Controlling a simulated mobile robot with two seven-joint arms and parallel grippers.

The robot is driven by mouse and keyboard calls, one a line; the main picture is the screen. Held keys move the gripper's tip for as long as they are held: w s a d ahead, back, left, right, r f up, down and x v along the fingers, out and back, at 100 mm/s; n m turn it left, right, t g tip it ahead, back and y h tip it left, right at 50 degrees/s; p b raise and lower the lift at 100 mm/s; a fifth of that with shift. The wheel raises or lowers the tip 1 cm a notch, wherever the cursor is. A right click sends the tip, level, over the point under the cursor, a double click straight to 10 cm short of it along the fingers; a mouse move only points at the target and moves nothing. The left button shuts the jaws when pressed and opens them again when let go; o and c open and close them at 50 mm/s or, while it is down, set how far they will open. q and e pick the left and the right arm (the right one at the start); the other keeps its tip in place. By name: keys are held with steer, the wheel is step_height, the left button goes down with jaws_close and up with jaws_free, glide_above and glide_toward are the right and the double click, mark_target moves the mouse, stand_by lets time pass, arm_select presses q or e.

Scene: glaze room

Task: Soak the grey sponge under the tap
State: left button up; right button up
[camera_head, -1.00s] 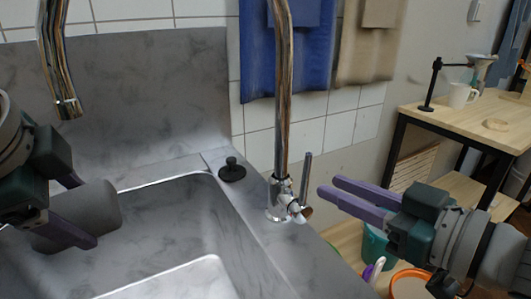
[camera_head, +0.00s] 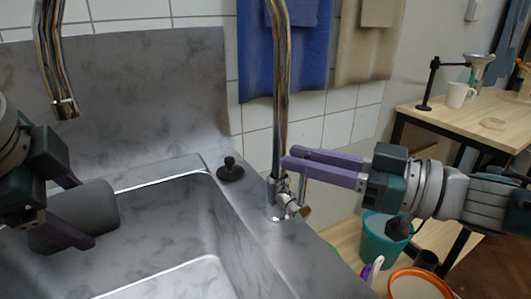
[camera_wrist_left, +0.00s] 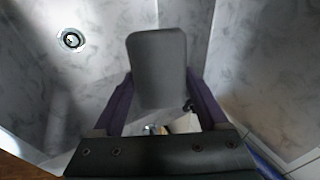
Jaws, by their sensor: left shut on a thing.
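My left gripper (camera_head: 84,213) is shut on the grey sponge (camera_head: 98,208), over the left part of the sink basin (camera_head: 170,225). The sponge also shows between the purple fingers in the left wrist view (camera_wrist_left: 157,62). The chrome tap (camera_head: 281,95) stands on the sink's right ledge, and its spout end (camera_head: 65,106) hangs above and behind the sponge, at the left. No water shows at the spout. My right gripper (camera_head: 287,160) has its fingers together beside the tap's lower column.
A black plug (camera_head: 230,170) sits on the sink's back right corner. A drain (camera_wrist_left: 72,39) shows in the basin floor. Blue (camera_head: 285,55) and beige towels (camera_head: 369,45) hang behind. A teal bucket (camera_head: 380,242) and an orange one (camera_head: 418,284) stand low at right.

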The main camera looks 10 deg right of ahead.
steer(key=shift+x, duration=1.65)
steer(key=shift+c, duration=0.4)
jaws_close()
